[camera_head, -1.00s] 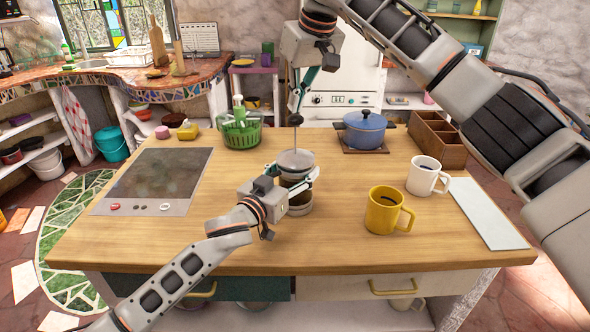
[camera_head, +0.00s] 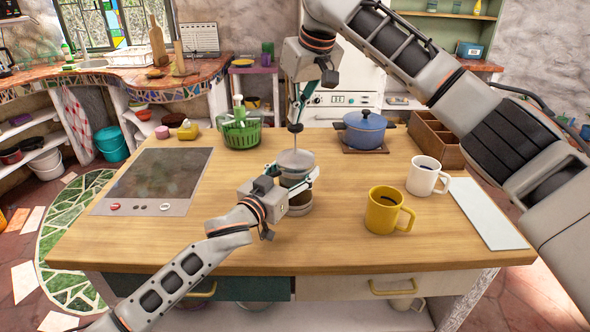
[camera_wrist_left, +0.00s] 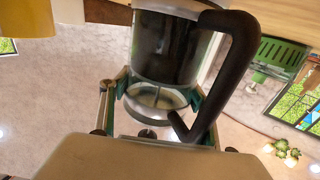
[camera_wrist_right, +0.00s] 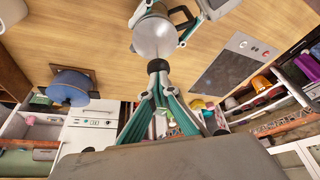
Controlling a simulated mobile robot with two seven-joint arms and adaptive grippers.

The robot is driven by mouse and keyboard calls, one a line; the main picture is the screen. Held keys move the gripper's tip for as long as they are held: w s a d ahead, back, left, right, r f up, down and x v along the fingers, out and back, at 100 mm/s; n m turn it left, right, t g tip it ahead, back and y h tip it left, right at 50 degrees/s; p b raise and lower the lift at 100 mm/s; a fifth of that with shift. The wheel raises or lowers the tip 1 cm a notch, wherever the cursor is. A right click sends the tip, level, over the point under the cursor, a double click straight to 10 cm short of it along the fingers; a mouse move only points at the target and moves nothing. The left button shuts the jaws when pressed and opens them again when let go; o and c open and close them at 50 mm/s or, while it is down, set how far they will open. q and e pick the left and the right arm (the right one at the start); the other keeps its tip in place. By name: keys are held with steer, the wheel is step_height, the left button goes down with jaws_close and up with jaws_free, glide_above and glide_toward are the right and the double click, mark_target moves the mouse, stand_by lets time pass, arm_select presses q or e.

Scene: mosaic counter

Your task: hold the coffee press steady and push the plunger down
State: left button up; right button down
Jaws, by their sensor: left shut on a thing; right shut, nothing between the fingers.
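The coffee press (camera_head: 299,208) stands upright on the wooden counter, with a pale round lid (camera_head: 295,158) and a thin plunger rod (camera_head: 295,141) above it. My left gripper (camera_head: 297,182) is shut around the upper part of its body. The left wrist view shows the dark-filled glass (camera_wrist_left: 165,50) and black handle (camera_wrist_left: 237,50), with a finger on each side. My right gripper (camera_head: 296,127) is shut and empty, pointing down over the press. In the right wrist view its fingertips meet the black plunger knob (camera_wrist_right: 157,65); a short rod length shows above the lid.
A yellow mug (camera_head: 381,212) and a white mug (camera_head: 422,178) stand right of the press. A blue pot (camera_head: 364,131) and a green basket (camera_head: 240,132) are behind. The dark cooktop (camera_head: 155,178) lies left; a white board (camera_head: 487,213) lies right.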

mark_target(297, 125)
steer(key=shift+f, duration=2.8)
steer(key=shift+r, duration=0.2)
steer(key=shift+r, duration=2.95)
